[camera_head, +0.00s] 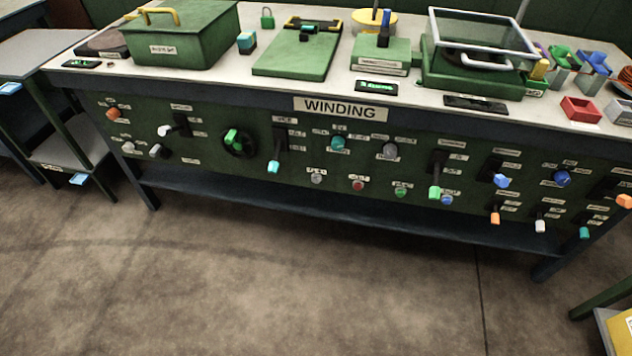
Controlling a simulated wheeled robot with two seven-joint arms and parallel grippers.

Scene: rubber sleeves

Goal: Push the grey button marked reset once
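A green control panel (215,175) runs along the front of a workbench under a sign reading WINDING (341,108). A small round grey button (316,178) sits low on the panel, in a row with a red button (357,185) and a green button (400,191). A larger grey round control (389,150) sits above and to the right. The labels are too small to read, so I cannot tell which is marked reset. Neither of my grippers is in view.
Near the grey button, a teal-tipped lever (273,166) and a teal knob (337,142) stick out. A green-tipped lever (434,191) is farther right. The bench top (225,75) holds several fixtures. The floor (270,280) in front is clear.

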